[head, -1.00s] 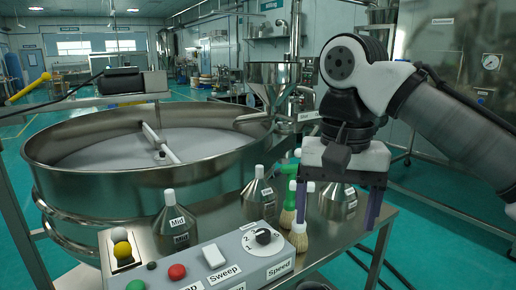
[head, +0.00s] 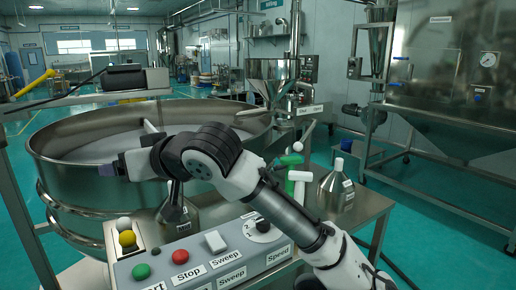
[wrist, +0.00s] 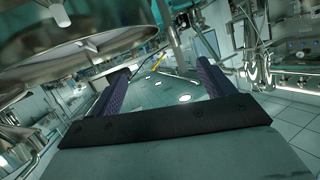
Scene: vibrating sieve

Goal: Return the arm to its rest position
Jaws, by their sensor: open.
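My gripper (head: 112,167) is at the left in the head view, turned sideways in front of the sieve's near wall. In the wrist view its two purple fingers stand wide apart with nothing between them, so my gripper (wrist: 160,72) is open and empty. My white and black arm (head: 265,200) reaches from the lower right across the bench to the left, above the control panel. The round steel sieve (head: 60,172) stands behind the gripper; I cannot tell how wide the gap between them is. It also fills the upper left of the wrist view (wrist: 35,65).
The control panel (head: 205,262) with buttons and a knob lies below my arm. Open floor lies at the right.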

